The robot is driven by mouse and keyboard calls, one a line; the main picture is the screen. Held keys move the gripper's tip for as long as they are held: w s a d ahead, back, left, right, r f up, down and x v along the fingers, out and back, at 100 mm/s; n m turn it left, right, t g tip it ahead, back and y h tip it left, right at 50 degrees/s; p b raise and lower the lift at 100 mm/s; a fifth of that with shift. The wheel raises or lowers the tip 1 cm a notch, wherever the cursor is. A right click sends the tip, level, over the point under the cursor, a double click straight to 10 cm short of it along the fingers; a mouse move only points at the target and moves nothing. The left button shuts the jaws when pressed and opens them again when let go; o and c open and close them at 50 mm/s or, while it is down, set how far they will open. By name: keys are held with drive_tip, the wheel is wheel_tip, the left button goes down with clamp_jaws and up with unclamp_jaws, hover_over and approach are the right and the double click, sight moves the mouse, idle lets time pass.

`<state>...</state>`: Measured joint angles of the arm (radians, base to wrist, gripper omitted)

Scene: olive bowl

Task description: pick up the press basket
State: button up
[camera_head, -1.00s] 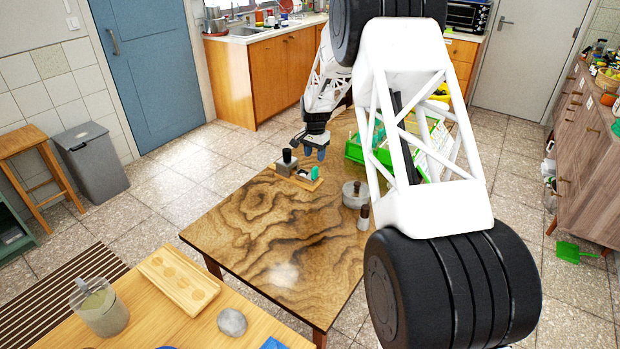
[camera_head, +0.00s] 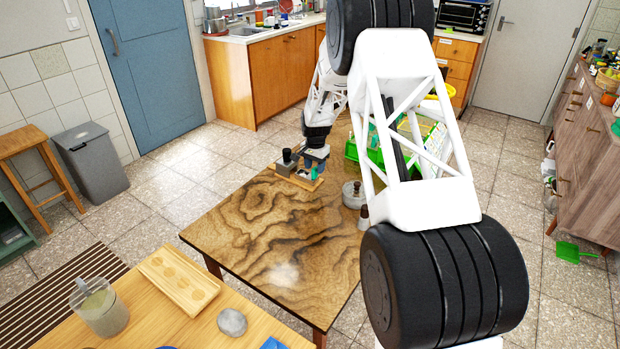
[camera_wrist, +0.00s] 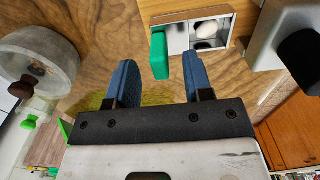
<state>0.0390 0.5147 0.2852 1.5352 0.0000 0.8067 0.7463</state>
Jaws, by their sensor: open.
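A small open metal box with a green tab, which looks like the press basket (camera_wrist: 207,44), sits on a wooden board in the wrist view. A pale rounded thing lies inside it. Its green tab (camera_wrist: 159,57) appears between my gripper's blue fingertips, closer to the right one. My gripper (camera_wrist: 160,62) is open, with nothing clamped. In the head view my gripper (camera_head: 313,161) is low at the board (camera_head: 291,178) on the far part of the wood-grained table. There the green tab (camera_head: 314,174) shows just below the fingers, and the box is mostly hidden. Contact cannot be told.
A grey block with a black knob (camera_wrist: 286,38) stands beside the box. A round clear container with a dark knob (camera_head: 352,195) stands to the right on the table. A green crate (camera_head: 362,155) is behind it. The table's near middle (camera_head: 270,255) is clear.

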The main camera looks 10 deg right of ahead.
drive_tip(key=shift+f, duration=0.85)
clamp_jaws()
